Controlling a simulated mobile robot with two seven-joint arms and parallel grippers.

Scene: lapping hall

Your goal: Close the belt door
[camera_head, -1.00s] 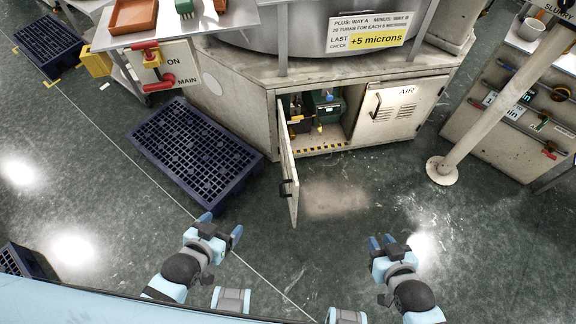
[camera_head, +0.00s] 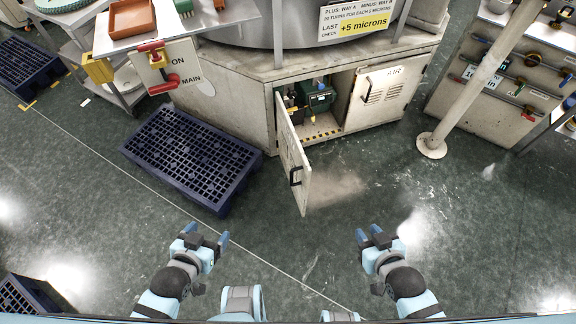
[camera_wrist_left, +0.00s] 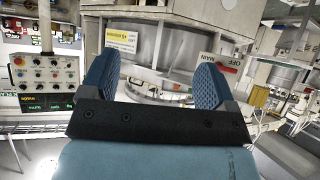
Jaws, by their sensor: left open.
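The belt door (camera_head: 292,158) is the pale, worn cabinet door that stands open in the head view, swung out toward me from its left-side hinge. A dark handle (camera_head: 296,176) sits on it near its free edge. Behind it the compartment shows a green machine part (camera_head: 318,98) and a yellow-black striped sill. My left gripper (camera_head: 206,235) is open and empty, below and left of the door and apart from it. Its spread blue fingers also show in the left wrist view (camera_wrist_left: 155,82). My right gripper (camera_head: 369,234) appears open and empty, below and right of the door.
A dark blue pallet (camera_head: 190,155) lies on the floor just left of the door. The neighbouring door marked AIR (camera_head: 383,98) is shut. A slanted pale post (camera_head: 470,90) stands at the right. The floor in front of the door is clear.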

